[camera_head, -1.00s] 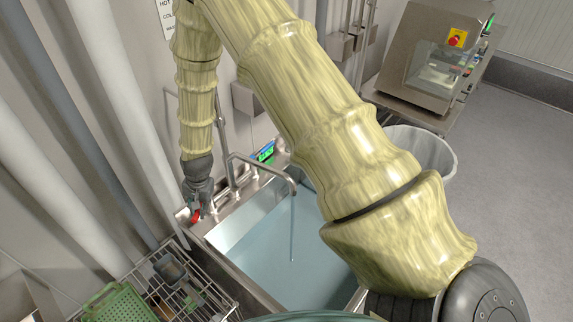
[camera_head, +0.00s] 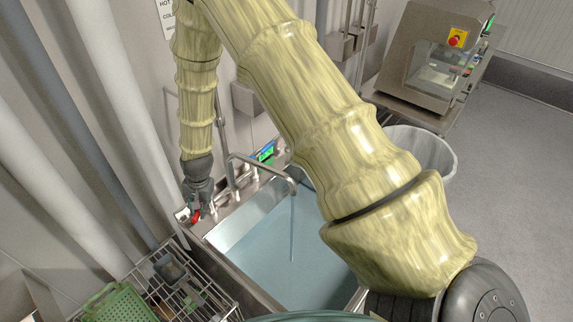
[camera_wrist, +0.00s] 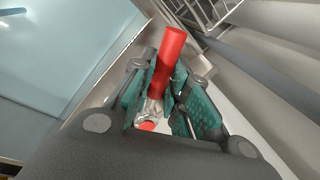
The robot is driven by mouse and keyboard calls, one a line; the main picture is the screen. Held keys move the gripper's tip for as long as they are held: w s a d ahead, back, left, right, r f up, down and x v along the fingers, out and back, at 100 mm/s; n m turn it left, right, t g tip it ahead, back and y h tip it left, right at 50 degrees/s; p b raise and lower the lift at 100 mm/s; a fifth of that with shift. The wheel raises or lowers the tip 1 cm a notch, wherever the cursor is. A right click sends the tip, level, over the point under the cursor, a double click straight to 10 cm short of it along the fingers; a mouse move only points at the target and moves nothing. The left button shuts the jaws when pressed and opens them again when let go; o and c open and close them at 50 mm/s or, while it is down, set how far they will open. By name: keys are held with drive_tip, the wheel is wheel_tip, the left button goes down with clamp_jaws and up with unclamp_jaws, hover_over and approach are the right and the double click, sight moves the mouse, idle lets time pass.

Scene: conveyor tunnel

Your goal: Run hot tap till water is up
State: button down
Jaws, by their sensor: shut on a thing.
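My gripper (camera_head: 197,205) is at the sink's back left corner. Its jaws are shut on a red tap handle (camera_wrist: 169,58), which lies between the green finger pads in the wrist view. The handle's red end also shows below the gripper in the head view (camera_head: 196,216). A bent metal spout (camera_head: 262,161) reaches over the sink (camera_head: 233,272). A thin stream of water (camera_head: 292,228) falls from it into the pale blue water (camera_head: 275,255) in the basin. My arm hides the sink's right part.
A wire rack (camera_head: 224,297) with a green crate (camera_head: 106,303) stands left of the sink. A lined bin (camera_head: 440,160) and a steel machine (camera_head: 432,62) stand at the right. Pale pipes or curtain folds (camera_head: 125,110) run close on the left.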

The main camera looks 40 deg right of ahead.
drive_tip(key=shift+s+a, duration=0.1)
drive_tip(key=shift+w+a+m+t+h+p, duration=0.2)
drive_tip(key=shift+w+m, duration=0.3)
drive_tip(key=shift+m, duration=0.45)
drive_tip(key=shift+w+a+m+h+p, duration=0.15)
drive_tip(key=shift+w+a+m, duration=0.15)
drive_tip(key=shift+w+m, duration=0.5)
drive_tip(key=shift+w+a+m+t+h+p, duration=0.15)
drive_tip(key=shift+w+a+m, duration=0.1)
drive_tip(key=shift+m, duration=0.9)
drive_tip(key=c, duration=1.3)
unclamp_jaws()
drive_tip(key=shift+r, duration=0.1)
drive_tip(key=v, duration=1.1)
drive_tip(key=shift+r, duration=0.35)
drive_tip(key=shift+s+f, duration=0.1)
